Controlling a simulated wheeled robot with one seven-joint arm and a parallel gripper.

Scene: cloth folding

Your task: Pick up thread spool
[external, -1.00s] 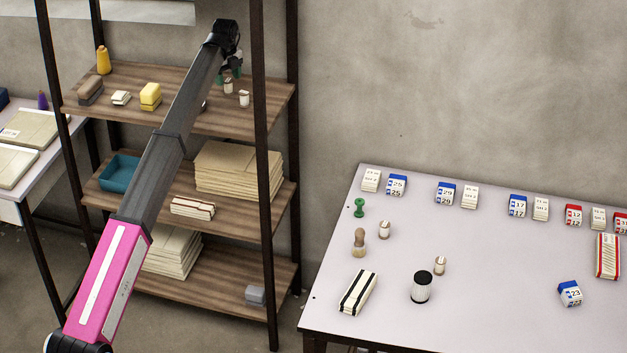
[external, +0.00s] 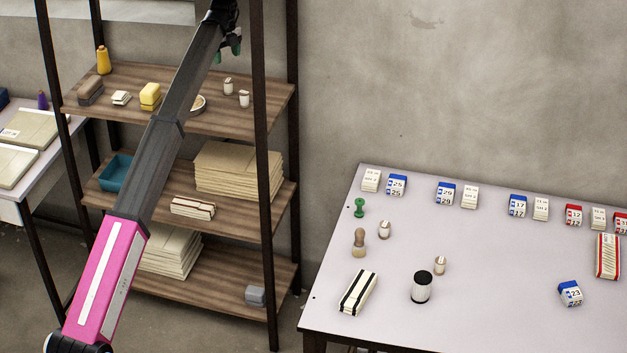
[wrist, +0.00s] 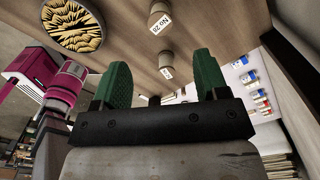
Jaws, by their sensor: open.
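Two small tan spool-like cylinders with white labels stand on the upper shelf, a left one (external: 228,86) and a right one (external: 244,99). The wrist view shows two such cylinders, one labelled "No 28" (wrist: 160,20) and another (wrist: 166,66) that appears between my fingertips in the picture, apart from them. I cannot tell which matches which. My gripper (external: 228,50) is raised above the shelf, near the spools. Its green fingers (wrist: 161,82) are spread and empty. A yellow thread cone (external: 103,61) stands at the shelf's far left.
A dark rack post (external: 262,150) stands just right of my gripper. Similar small spools (external: 384,229) stand on the white table (external: 480,320).

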